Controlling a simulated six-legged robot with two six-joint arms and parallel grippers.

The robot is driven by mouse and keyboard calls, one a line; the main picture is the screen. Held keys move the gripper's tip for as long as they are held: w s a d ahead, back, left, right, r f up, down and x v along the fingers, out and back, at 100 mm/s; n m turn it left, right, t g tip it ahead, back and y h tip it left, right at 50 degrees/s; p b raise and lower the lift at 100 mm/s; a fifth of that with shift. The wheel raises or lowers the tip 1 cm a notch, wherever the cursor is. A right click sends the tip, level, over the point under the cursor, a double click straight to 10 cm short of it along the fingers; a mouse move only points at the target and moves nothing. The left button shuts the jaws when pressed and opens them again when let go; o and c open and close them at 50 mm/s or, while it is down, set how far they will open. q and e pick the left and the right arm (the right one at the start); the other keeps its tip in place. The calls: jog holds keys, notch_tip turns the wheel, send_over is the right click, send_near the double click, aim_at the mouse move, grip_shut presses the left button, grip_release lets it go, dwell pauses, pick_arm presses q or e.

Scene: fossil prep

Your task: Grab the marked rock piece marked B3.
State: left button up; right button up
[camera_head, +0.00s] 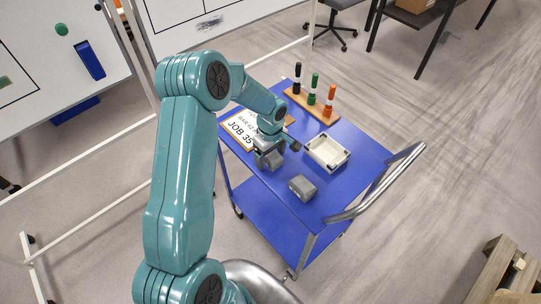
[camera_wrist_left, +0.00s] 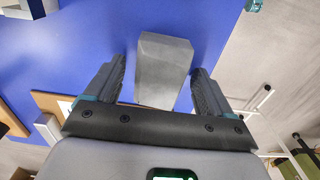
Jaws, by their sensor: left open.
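A grey, angular block-like rock piece (camera_head: 302,188) lies on the blue cart top (camera_head: 332,205), near its front edge. No B3 marking can be read on it. My left gripper (camera_head: 270,158) is over the cart, to the left of this piece in the head view. In the left wrist view, a grey block (camera_wrist_left: 163,68) appears between the two spread fingers of my left gripper (camera_wrist_left: 158,68), with blue surface showing beside it. The gripper is open and not closed on it. My right gripper is not in view.
A white tray (camera_head: 340,143) stands right of my gripper. A clipboard reading "JOB 35" (camera_head: 240,131) lies to its left, partly hidden by my arm. A wooden holder (camera_head: 312,106) with three markers is at the back. A metal handle (camera_head: 390,180) rises at the cart's right end.

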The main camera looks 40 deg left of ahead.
pick_arm(q)
jog(key=c, duration=1.4)
jog(key=shift+r, duration=0.1)
